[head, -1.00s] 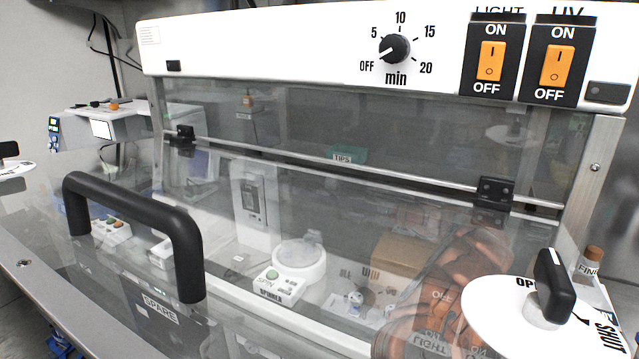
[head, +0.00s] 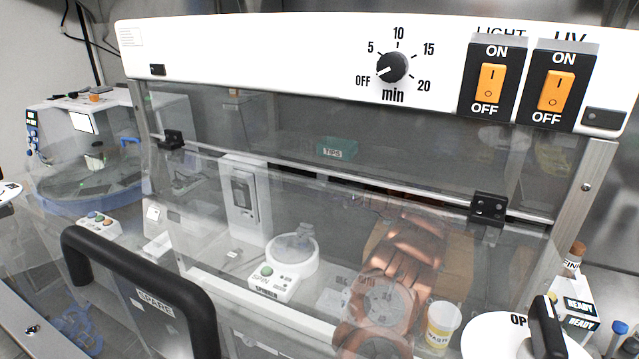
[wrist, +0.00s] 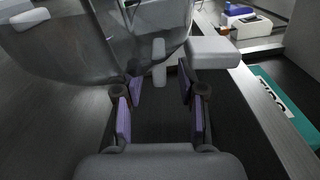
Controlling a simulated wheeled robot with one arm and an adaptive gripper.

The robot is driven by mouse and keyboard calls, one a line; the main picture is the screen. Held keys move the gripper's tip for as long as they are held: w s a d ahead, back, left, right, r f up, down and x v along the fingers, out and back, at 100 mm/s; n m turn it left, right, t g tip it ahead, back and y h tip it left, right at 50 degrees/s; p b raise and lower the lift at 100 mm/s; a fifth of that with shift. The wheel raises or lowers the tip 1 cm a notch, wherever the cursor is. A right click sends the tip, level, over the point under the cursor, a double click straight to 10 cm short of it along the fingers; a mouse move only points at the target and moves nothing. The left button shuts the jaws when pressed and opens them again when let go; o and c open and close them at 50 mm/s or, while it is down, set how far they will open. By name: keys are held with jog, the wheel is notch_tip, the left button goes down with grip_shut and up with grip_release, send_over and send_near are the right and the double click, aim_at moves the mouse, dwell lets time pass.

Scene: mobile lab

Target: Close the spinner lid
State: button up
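The spinner (head: 276,278) is a small white unit with a green SPIN button and a round bowl. It stands behind the clear front pane in the head view. A translucent lid-like shape (head: 293,244) shows at the bowl; I cannot tell its exact angle. In the wrist view, a large clear curved cover (wrist: 75,48) with white tabs fills the upper left; I cannot tell for sure that it is the spinner lid. My gripper (wrist: 158,82) is open, with dark bare space between its fingers. A white tab (wrist: 159,62) shows just beyond the fingertips. My gripper is not clearly visible in the head view.
The clear pane has a black handle (head: 150,275). A white dial (head: 490,338) is at front right.

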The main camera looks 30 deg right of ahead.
jog(key=shift+x, duration=1.3)
jog(key=shift+c, duration=0.2)
grip_shut()
